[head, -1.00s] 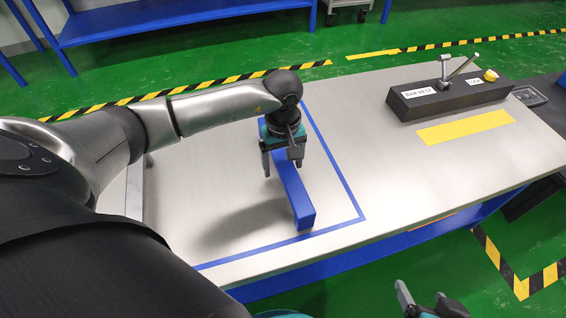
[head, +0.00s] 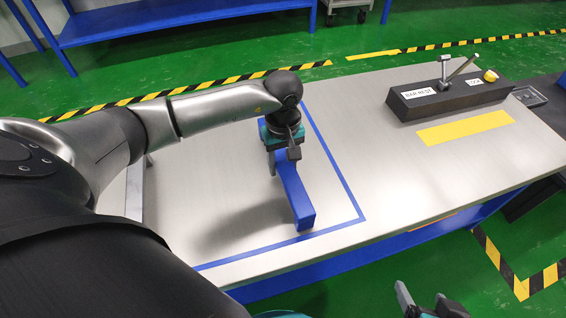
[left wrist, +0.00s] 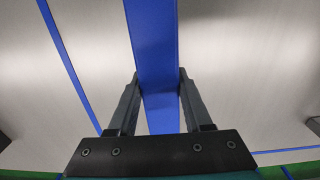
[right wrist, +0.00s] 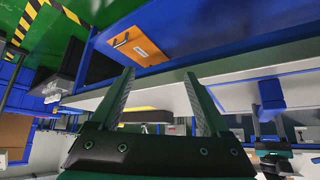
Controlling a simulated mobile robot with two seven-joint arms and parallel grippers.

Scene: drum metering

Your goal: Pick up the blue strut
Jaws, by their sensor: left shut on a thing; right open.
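I cannot tell whether the strut is clear of the table. My right gripper (head: 425,300) is open and empty in front of the table; it also shows in the right wrist view (right wrist: 160,95).
A black block labelled BAR NEST (head: 450,96) with a lever and yellow button stands at the table's far right. A yellow strip (head: 465,127) lies before it. The table (head: 400,180) is clear between strut and block. Striped floor tape borders the green floor.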

